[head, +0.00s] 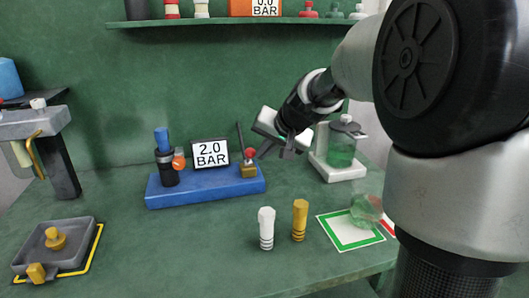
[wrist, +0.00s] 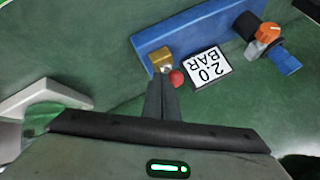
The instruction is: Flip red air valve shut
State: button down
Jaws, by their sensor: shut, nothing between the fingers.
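The red air valve is a red knob (head: 249,153) on a brass block (head: 249,171) at the right end of a blue base (head: 205,189). In the wrist view the red knob (wrist: 177,78) lies just right of my fingertips, and the brass block (wrist: 160,59) lies just beyond them. My gripper (head: 262,153) is shut and empty, close beside the knob on its right in the head view. In the wrist view the closed fingers (wrist: 162,76) seem to touch or nearly touch the valve; I cannot tell which. The display (head: 210,153) reads 2.0 BAR.
A blue-topped black fitting with an orange knob (head: 179,159) stands at the base's left end. A white peg (head: 266,228) and a yellow peg (head: 299,220) stand in front. A green-liquid bottle (head: 342,150) is at right, near a green-bordered mat (head: 343,247). A grey fixture (head: 55,247) is front left.

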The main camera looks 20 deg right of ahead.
jog(key=shift+r, duration=0.1)
jog(key=p, duration=0.3)
jog(key=shift+w+r+g, duration=0.15)
jog(key=shift+r+g, duration=0.05)
jog(key=shift+g, duration=0.1)
